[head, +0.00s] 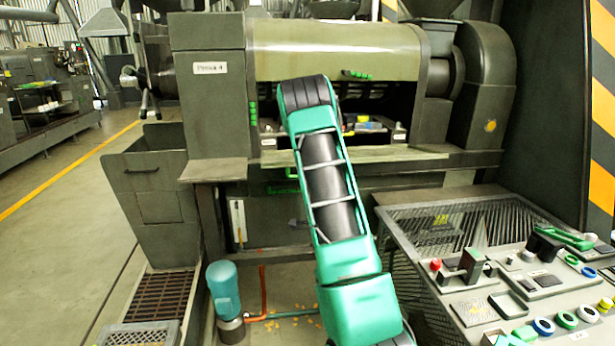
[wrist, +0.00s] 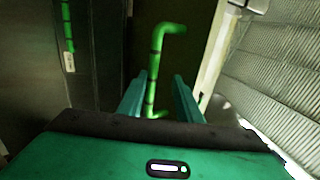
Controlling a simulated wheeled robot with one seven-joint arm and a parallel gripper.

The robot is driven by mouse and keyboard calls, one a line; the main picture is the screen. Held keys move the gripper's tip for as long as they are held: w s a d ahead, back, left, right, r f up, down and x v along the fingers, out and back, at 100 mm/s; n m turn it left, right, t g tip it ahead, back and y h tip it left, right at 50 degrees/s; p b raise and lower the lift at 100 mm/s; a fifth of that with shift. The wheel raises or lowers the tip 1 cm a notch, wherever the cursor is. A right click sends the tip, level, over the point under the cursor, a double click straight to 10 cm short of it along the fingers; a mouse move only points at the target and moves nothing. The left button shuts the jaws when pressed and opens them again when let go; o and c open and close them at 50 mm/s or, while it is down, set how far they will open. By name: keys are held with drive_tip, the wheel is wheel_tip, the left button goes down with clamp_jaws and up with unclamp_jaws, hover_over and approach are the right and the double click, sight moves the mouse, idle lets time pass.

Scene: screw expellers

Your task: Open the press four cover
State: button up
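Press four (head: 210,100) stands in the middle of the head view, with a "Press 4" label at its upper left. Its long, curved, pale olive cover (head: 330,45) spans the upper part, above a dark opening. A small green handle (head: 357,73) is at the cover's lower edge. In the wrist view a bent green handle (wrist: 155,80) runs between the two teal fingers of my gripper (wrist: 160,95). The fingers are apart on either side of it, and I see no clear contact. In the head view my arm hides the gripper.
A control panel (head: 530,290) with buttons and levers over a mesh table (head: 440,222) stands at lower right. A grey bin (head: 150,185) and a blue-topped motor (head: 222,288) are at left. Another green handle (head: 290,173) is below the opening. Open floor lies far left.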

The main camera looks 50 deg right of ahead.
drive_tip(key=v, duration=0.6)
drive_tip(key=shift+s+a+f, duration=0.2)
drive_tip(key=shift+a+f, duration=0.05)
drive_tip(key=shift+a, duration=0.05)
